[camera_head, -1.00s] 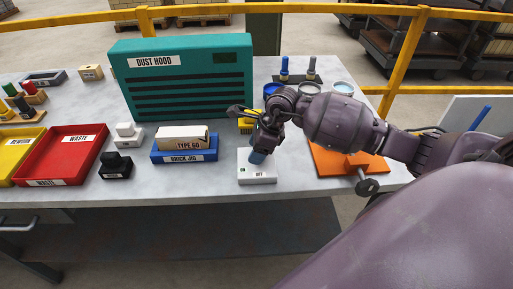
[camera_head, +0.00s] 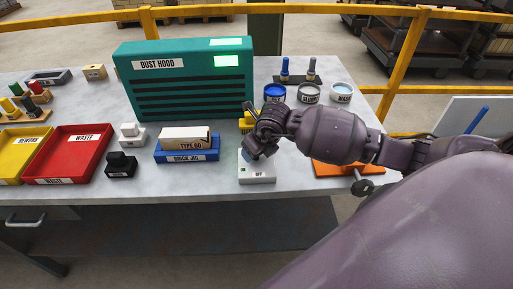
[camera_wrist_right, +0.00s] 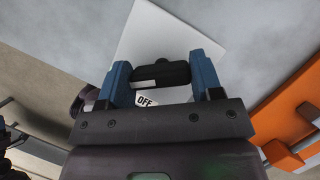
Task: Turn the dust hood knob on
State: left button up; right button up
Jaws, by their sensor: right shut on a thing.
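The dust hood (camera_head: 187,80) is a large teal box at the back of the table. A bright green panel (camera_head: 228,61) is lit on its front and a lit strip shows on its top. The white switch base (camera_head: 257,175) with ON and OFF labels sits near the table's front edge. My right gripper (camera_head: 248,156) is over the base, with its blue fingers pointing down. In the right wrist view the gripper (camera_wrist_right: 163,80) is shut on the black knob (camera_wrist_right: 172,73), which has a white mark. The head view hides the knob. My left gripper is not in view.
The blue brick jig (camera_head: 186,155) with a TYPE 60 box stands left of the switch base. An orange fixture (camera_head: 330,168) with a handle lies to the right. Labelled cups (camera_head: 310,92) stand behind my right arm. Red and yellow trays lie far left.

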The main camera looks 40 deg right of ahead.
jog(key=shift+m, duration=0.6)
jog(key=shift+h, duration=0.3)
jog(key=o, duration=0.9)
jog(key=shift+r, duration=0.1)
jog(key=v, duration=1)
jog(key=shift+s+r, duration=0.2)
jog(key=shift+r, duration=0.1)
